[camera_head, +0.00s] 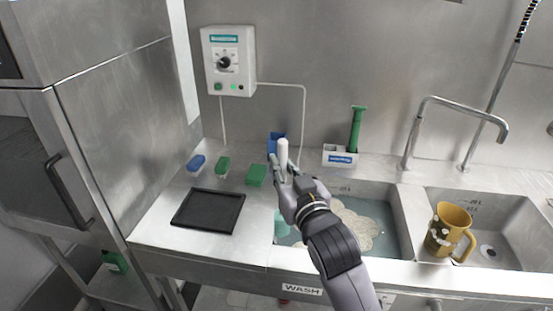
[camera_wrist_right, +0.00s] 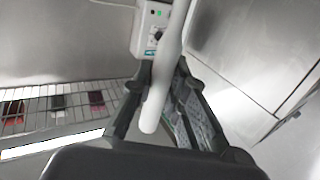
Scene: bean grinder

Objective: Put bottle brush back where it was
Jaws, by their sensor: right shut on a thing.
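The bottle brush (camera_head: 283,152) shows as a white, rounded handle standing up between the fingers of my right gripper (camera_head: 284,178). The gripper is shut on it, above the left sink's back left corner. In the right wrist view the white handle (camera_wrist_right: 168,75) runs lengthwise between the two dark fingers (camera_wrist_right: 160,90). The brush's bristles cannot be made out for sure; a teal shape (camera_head: 281,223) shows below the hand. A blue holder (camera_head: 274,142) stands just behind the handle, partly hidden by it. My left gripper is not in view.
A green brush (camera_head: 357,128) stands in a white box (camera_head: 340,156) on the back ledge. Blue and green sponges (camera_head: 222,166) and a black tray (camera_head: 209,211) lie on the left counter. The left sink holds foamy water (camera_head: 355,225). A yellow mug (camera_head: 450,231) stands in the right sink.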

